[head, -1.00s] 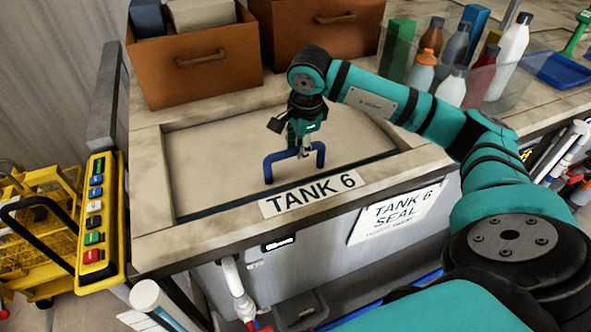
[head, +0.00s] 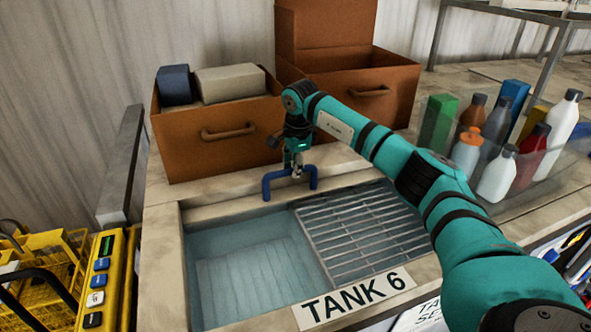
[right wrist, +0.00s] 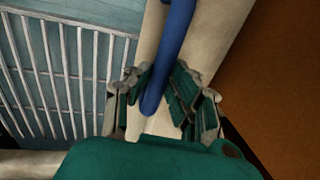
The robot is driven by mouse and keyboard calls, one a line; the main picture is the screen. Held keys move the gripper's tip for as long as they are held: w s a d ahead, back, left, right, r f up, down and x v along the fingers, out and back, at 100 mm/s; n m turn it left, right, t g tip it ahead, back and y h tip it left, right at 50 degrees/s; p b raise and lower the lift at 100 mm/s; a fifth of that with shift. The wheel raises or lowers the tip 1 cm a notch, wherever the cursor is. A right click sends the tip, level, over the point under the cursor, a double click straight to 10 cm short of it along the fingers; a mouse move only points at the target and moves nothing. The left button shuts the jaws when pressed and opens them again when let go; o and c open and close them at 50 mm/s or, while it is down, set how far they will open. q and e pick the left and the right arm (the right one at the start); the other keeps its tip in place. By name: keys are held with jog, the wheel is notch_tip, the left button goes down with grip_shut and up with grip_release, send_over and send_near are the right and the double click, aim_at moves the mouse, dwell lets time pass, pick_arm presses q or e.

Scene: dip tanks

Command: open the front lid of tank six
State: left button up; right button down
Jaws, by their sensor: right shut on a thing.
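Tank six stands open in the head view, its label (head: 353,299) on the front rim. Pale blue liquid (head: 245,265) and a metal grate (head: 365,230) show inside. The blue lid handle (head: 267,184) is at the tank's far edge, over a narrow beige strip. How the lid panel lies is hard to tell. My right gripper (head: 296,172) is shut on the handle. In the right wrist view its fingers (right wrist: 160,100) sit on both sides of the blue bar (right wrist: 176,40). My left gripper is not in view.
A brown box (head: 205,160) with two blocks in it stands just behind the handle, and another brown box (head: 390,95) beside it. A clear bin of bottles (head: 530,165) is on the right. A yellow button panel (head: 100,280) is on the left.

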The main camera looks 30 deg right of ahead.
jog(key=shift+w, duration=0.15)
jog(key=c, duration=1.2)
grip_release()
jog(key=shift+r, duration=0.1)
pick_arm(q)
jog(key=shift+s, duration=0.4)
pick_arm(e)
jog(key=r, duration=0.4)
jog(key=s+r, duration=0.1)
jog(key=r, duration=0.2)
jog(key=s+r, duration=0.1)
jog(key=r, duration=0.3)
jog(key=shift+s+a+r, duration=0.25)
jog(key=shift+a+r, duration=0.05)
jog(key=shift+r, duration=0.05)
jog(key=shift+f, duration=0.1)
